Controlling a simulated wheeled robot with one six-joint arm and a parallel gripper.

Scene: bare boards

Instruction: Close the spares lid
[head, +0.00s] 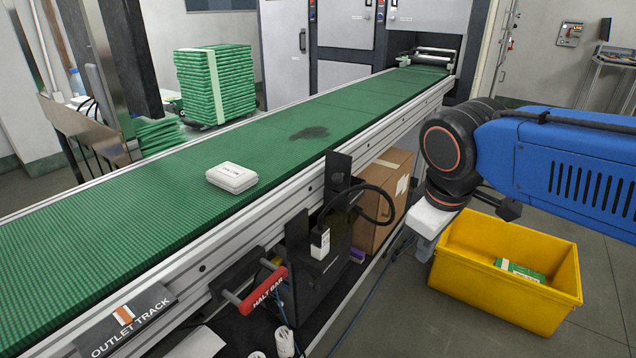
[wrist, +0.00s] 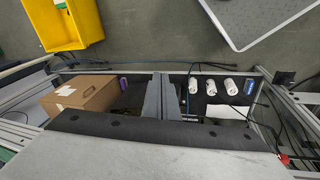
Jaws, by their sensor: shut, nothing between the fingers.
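I see nothing clearly marked as spares, and no raised lid stands out. A small white case (head: 231,177) lies on the green belt in the head view. Its top looks flat and down, and its print is too small to read. My gripper (head: 425,249) hangs at the right of the head view, pointing down between the conveyor side and the yellow bin, apart from the case. In the wrist view its two grey fingers (wrist: 165,85) are together with nothing between them, over the shelf under the conveyor.
The green conveyor (head: 110,218) has a dark stain. A cardboard box (head: 378,225), a red halt bar (head: 262,291) and white rolls (wrist: 211,87) are at or below its side. A yellow bin (head: 500,297) with green packs stands on the floor. Green trays (head: 240,85) are stacked behind.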

